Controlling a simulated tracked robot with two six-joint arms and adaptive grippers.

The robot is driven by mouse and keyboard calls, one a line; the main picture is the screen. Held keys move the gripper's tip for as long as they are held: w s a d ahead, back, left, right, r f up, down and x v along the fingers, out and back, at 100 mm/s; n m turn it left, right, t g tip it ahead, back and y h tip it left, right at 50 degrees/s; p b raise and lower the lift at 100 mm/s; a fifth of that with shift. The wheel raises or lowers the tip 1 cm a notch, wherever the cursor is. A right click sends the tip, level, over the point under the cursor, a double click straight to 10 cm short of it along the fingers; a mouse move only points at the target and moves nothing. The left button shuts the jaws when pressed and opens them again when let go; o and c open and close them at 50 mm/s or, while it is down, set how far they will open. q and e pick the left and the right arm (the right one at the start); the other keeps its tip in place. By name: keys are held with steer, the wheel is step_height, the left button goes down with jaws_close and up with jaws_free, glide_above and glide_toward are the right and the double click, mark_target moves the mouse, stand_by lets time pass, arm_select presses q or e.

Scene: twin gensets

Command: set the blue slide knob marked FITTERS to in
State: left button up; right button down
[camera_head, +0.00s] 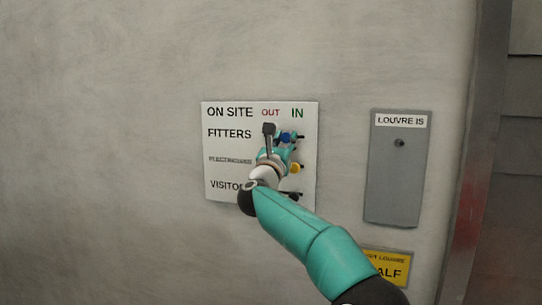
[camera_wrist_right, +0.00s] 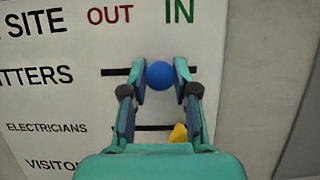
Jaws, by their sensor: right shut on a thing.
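The white ON SITE board (camera_head: 222,172) hangs on the wall, with OUT and IN headings at the top. The blue slide knob (camera_wrist_right: 159,75) sits on the dark slot of the FITTERS row, between the OUT and IN columns; it also shows small in the head view (camera_head: 286,137). My right gripper (camera_wrist_right: 160,76) is shut on the blue knob, one finger on each side of it. In the head view the right gripper (camera_head: 283,138) covers much of the FITTERS slot. My left gripper is not in view.
Below, the yellow knob (camera_wrist_right: 178,133) of the ELECTRICIANS row lies close under my right fingers. A dark knob (camera_head: 294,197) is on the VISITORS row. To the right are a grey louvre panel (camera_head: 393,185) and a yellow sign (camera_head: 390,268). The wall to the left is bare.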

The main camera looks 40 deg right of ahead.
steer(key=shift+s+d+b, duration=0.35)
steer(key=shift+s+b, duration=0.05)
steer(key=shift+s, duration=0.2)
steer(key=shift+s+d+b, duration=0.3)
steer(key=shift+s+b, duration=0.05)
steer(key=shift+s, duration=0.25)
steer(key=c, duration=0.9)
jaws_free()
steer(key=shift+s, duration=0.1)
steer(key=shift+a, duration=0.1)
steer(key=shift+a+f, duration=0.1)
steer(key=shift+a, duration=0.05)
steer(key=v, duration=1.1)
steer(key=shift+s+a+f, duration=0.1)
steer(key=shift+a+f, duration=0.05)
